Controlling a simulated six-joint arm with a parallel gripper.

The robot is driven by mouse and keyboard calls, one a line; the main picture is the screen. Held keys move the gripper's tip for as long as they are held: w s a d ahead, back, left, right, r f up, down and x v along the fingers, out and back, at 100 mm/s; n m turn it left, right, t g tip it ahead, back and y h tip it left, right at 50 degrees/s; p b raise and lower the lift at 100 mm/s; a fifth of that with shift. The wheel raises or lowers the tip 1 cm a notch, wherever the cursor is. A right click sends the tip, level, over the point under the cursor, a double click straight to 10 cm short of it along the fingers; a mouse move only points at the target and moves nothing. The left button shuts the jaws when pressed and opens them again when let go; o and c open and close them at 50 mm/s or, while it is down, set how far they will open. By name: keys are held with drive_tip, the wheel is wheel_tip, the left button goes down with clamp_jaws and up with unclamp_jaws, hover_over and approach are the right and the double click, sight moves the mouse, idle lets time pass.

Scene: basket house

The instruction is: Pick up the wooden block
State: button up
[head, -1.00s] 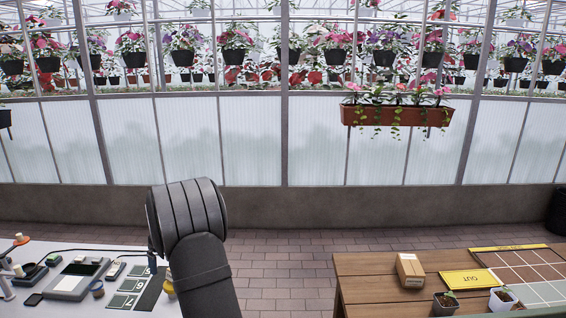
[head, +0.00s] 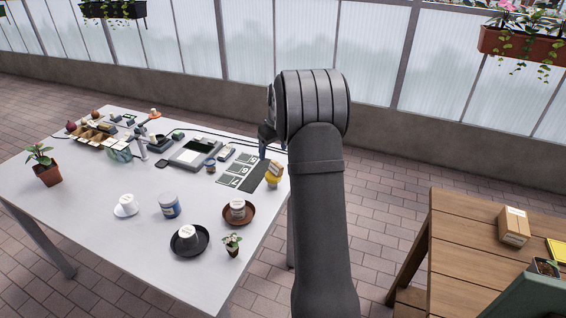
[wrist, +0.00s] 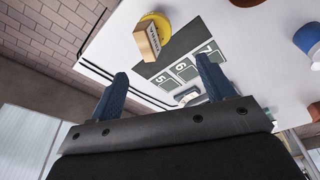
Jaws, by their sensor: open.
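The wooden block (head: 276,168) is small, pale tan, and sits on a yellow round dish (head: 272,182) near the right edge of the white table. In the wrist view the block (wrist: 147,42) stands tilted in the picture on the yellow dish (wrist: 160,24), with dark lettering on one face. My gripper (wrist: 163,70) is open, and its two blue fingers are empty. The block appears beyond the fingertips, apart from them. In the head view my arm hides most of the gripper; a dark finger shows just left of the wrist, near the block.
Numbered cards (head: 240,170) on a dark mat lie left of the block. A scale (head: 195,152), a blue-white jar (head: 169,206) and cups on saucers (head: 238,211) share the white table (head: 100,240). A wooden bench (head: 460,240) with a carton (head: 513,226) stands right, across a gap.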

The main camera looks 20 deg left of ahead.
drive_tip(key=s+r+m, duration=0.1)
drive_tip(key=r+m, duration=0.1)
drive_tip(key=m, duration=0.3)
drive_tip(key=m+t+h, duration=0.3)
drive_tip(key=m, duration=1)
approach(275, 164)
drive_tip(key=x, duration=1.1)
drive_tip(key=shift+s+d, duration=0.1)
drive_tip(key=shift+d, duration=0.05)
drive_tip(key=c, duration=1.1)
drive_tip(key=shift+c, duration=0.2)
drive_tip(key=shift+r, duration=0.1)
